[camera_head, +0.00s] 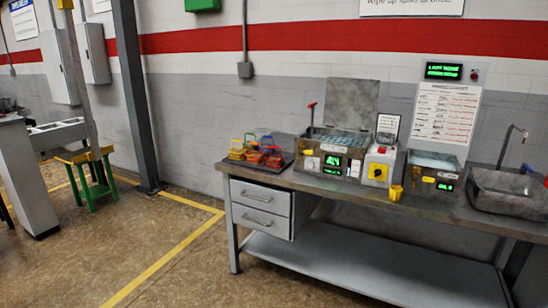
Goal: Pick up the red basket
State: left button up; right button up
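Several small baskets stand close together on a dark tray (283,167) at the left end of the metal workbench (345,188). They have yellow, orange-red, green and blue parts. An orange-red basket (274,161) sits at the front right of the group, and another orange-red one (255,158) is beside it to the left. Yellow ones (236,153) are at the left of the group. The baskets overlap and are small, so I cannot tell which handle belongs to which. Neither of my grippers is in view.
A green-yellow stool (92,175) stands left. Floor before the bench is clear.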

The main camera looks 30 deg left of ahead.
aim_at(272, 162)
jog(key=i+j, duration=1.1)
jog(key=i, duration=0.15)
